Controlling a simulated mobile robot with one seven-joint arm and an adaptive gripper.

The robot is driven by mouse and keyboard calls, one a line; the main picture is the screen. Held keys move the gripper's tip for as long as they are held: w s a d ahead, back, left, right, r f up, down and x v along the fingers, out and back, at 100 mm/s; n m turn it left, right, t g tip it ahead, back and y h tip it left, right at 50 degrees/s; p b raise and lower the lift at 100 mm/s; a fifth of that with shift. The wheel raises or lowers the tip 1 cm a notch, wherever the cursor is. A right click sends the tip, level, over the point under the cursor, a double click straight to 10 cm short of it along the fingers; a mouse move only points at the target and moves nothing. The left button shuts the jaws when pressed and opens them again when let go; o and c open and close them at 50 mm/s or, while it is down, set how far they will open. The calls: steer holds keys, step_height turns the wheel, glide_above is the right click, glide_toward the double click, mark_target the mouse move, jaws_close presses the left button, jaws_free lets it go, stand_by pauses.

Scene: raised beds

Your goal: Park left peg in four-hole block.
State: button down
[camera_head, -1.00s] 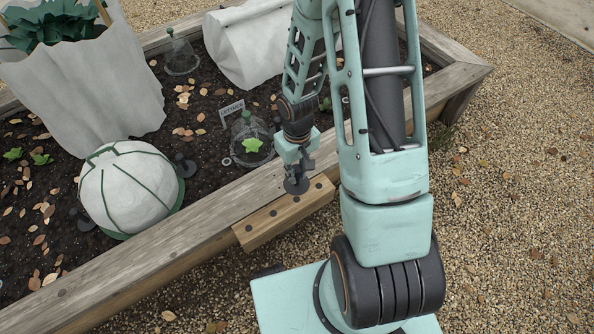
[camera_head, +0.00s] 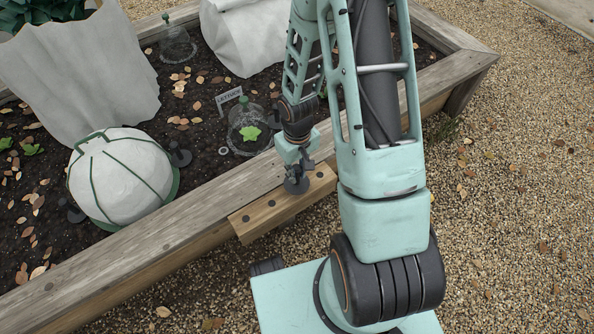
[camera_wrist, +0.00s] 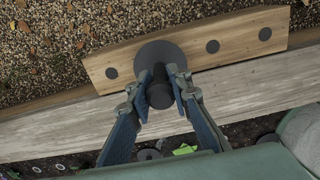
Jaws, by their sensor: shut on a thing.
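My gripper (camera_wrist: 163,89) is shut on the dark knob of a peg (camera_wrist: 160,60), which has a wide round dark disc below the knob. In the head view the peg's disc (camera_head: 296,187) is over the top of the wooden four-hole block (camera_head: 262,219). In the wrist view the disc covers part of the block (camera_wrist: 238,43), with one open hole to its left and two to its right. The fourth hole is hidden under the disc. I cannot tell whether the peg's shaft is in it or whether the disc touches the wood.
The block is on the bed's wooden edge (camera_head: 110,262). A white dome cover (camera_head: 122,178) with dark pegs beside it (camera_head: 180,157) stands in the soil. A clear cloche (camera_head: 247,132) over lettuce is just behind my gripper. Gravel (camera_head: 500,220) is open at right.

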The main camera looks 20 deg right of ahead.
steer(key=shift+f, duration=0.5)
steer(key=shift+f+b, duration=0.9)
steer(key=shift+b, duration=0.05)
stand_by(0.4)
steer(key=c, duration=1.7)
jaws_free()
step_height(320, 180, up, 12)
steer(key=shift+r, duration=0.1)
